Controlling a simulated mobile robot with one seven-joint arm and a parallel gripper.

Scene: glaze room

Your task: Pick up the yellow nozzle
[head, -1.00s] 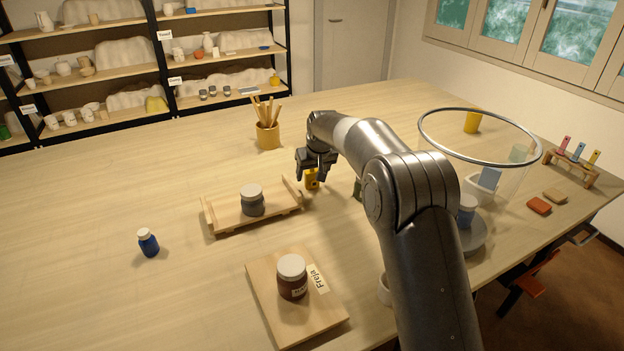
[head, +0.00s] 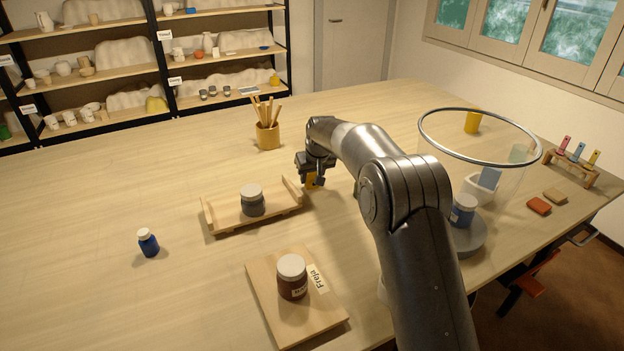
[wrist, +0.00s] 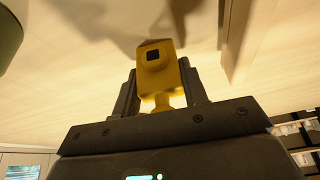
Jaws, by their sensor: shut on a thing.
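The yellow nozzle (head: 312,181) is at my gripper (head: 314,172), just right of the wooden tray on the table. In the wrist view the yellow nozzle (wrist: 158,62) sits between the two dark fingers of my gripper (wrist: 157,92). The fingers are shut on it, one on each side. A small dark square opening shows on its face. I cannot tell whether the nozzle touches the table or is slightly above it.
A wooden tray (head: 226,222) with a grey jar (head: 252,201) stands close left of my gripper. A board (head: 313,327) with a brown jar (head: 292,279) is in front.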

